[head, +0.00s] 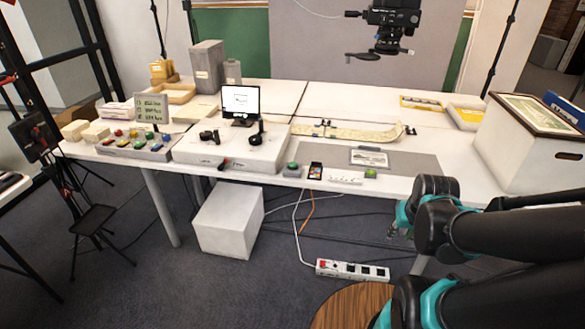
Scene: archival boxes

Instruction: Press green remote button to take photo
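A small grey box with a round green button (292,169) sits at the front edge of the white table. I cannot tell which of the two is the remote button. My dark arm with teal joints reaches in from the lower right, in front of the table's right part. What may be part of my gripper (398,222) shows at the arm's left side. Its fingers cannot be made out, and both green devices are clear of the arm.
A camera (390,25) hangs above the table. A large document box (530,145) stands at right. Another power strip (352,270) and a white box (228,220) are on the floor.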

